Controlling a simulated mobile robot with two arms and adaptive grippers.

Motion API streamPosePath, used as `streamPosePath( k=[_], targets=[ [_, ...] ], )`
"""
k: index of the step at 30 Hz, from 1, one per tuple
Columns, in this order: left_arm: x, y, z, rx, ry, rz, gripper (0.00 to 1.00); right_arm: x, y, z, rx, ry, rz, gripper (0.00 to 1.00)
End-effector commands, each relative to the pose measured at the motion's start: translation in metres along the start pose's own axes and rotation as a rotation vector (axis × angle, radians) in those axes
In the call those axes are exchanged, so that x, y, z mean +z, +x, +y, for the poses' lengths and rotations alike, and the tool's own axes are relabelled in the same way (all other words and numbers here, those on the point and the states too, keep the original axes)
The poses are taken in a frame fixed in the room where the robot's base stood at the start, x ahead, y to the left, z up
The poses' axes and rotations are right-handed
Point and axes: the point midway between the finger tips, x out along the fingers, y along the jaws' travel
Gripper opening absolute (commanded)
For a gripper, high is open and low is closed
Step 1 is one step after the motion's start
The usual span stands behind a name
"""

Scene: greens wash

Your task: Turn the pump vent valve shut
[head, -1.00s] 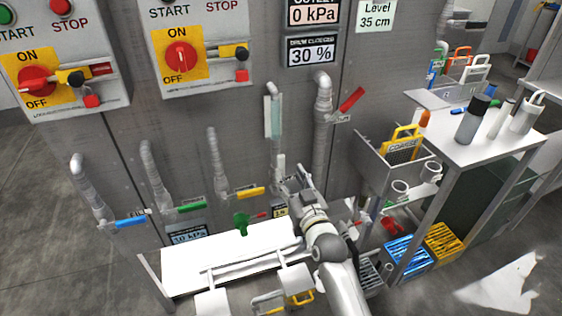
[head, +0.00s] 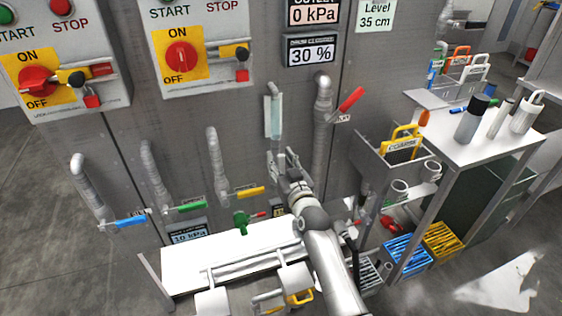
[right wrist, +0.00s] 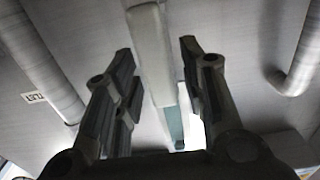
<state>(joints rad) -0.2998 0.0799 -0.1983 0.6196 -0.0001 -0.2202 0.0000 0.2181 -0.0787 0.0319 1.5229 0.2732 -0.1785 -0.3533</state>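My right gripper (head: 283,158) is raised in front of the grey panel, at the lower end of a slim vertical sight tube (head: 274,112). In the right wrist view the right gripper (right wrist: 157,55) has its fingers apart, with a pale upright bar (right wrist: 149,50) seen between them; I cannot tell whether they touch it. A green valve body (head: 241,222) with a small red lever (head: 258,214) sits low, left of my right arm. Its label is not readable, so I cannot tell which valve is the pump vent. My left gripper is not in view.
Pipes with blue (head: 131,221), green (head: 191,208), yellow (head: 250,191) and red (head: 351,98) handles line the panel. Switch boxes hang above. A white table (head: 505,140) and blue (head: 405,257) and yellow (head: 443,239) crates stand right.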

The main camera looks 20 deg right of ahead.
Motion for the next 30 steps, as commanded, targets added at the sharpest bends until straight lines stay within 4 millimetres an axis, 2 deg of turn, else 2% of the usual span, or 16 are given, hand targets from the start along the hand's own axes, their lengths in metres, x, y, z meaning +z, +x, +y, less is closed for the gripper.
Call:
streamPosePath(
  k=[1,8,22,30],
  targets=[
    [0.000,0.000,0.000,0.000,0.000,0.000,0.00,0.000,0.000,0.000,0.000,0.000,0.000,0.28],
    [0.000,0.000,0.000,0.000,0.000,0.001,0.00,0.000,0.000,0.000,0.000,0.000,0.000,0.00],
    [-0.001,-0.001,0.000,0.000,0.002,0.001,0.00,0.000,0.000,0.004,0.000,0.034,-0.001,0.00],
    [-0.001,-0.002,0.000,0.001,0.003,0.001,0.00,0.002,0.000,0.019,0.000,0.191,-0.002,0.00]
  ],
)
